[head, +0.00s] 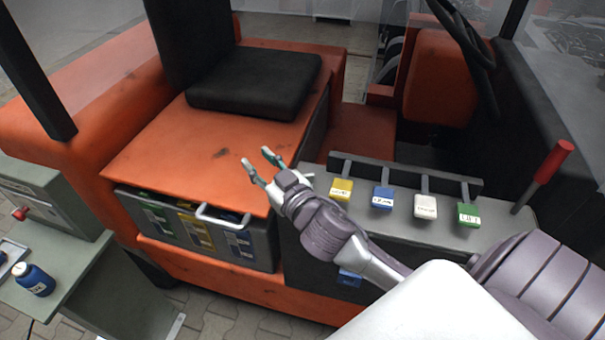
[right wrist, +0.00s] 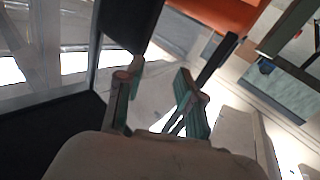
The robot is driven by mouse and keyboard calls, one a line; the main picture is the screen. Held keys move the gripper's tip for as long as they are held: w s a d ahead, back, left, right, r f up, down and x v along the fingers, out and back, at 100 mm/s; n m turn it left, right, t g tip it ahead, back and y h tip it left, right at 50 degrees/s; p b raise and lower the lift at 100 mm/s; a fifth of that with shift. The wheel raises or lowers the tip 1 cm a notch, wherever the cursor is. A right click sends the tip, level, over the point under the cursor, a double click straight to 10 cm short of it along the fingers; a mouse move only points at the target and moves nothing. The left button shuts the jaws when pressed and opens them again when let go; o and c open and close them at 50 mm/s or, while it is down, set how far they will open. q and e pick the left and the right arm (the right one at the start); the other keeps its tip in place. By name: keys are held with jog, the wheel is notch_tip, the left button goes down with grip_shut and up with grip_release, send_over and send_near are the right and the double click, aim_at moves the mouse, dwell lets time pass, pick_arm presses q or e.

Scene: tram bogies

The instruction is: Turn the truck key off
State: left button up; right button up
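The orange truck (head: 150,160) fills the head view, with a black seat (head: 255,82) and a dark steering wheel (head: 468,30). I cannot make out the truck key in either view. My right gripper (head: 260,164) is open and empty above the orange seat deck, left of the lever console (head: 300,225). In the right wrist view its two green-padded fingers (right wrist: 160,90) stand apart with nothing between them. My left gripper is not in view.
Yellow (head: 341,190), blue (head: 382,197), white (head: 426,206) and green (head: 468,215) levers line the console. A red-handled lever (head: 553,162) rises at the right. A blue bottle (head: 33,279) stands on the grey bench (head: 85,285) at left.

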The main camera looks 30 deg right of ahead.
jog(key=w+a+r+n+g+y, duration=0.2)
jog(key=a+r+n+g+y, duration=0.55)
jog(key=n+y, duration=0.7)
jog(key=s+d+f+m+g+h, duration=0.1)
jog(key=s+d+f+g+h, duration=0.15)
jog(key=d+g+h, duration=0.65)
jog(key=s+d+f+m+h, duration=0.1)
jog(key=d+f+m+h, duration=0.15)
jog(key=d, duration=1.25)
jog(key=shift+n, duration=0.6)
jog(key=p+x, duration=0.1)
jog(key=x, duration=0.6)
jog(key=p+x, duration=0.2)
jog(key=x, duration=0.5)
jog(key=shift+a, duration=0.25)
jog(key=shift+s, duration=0.1)
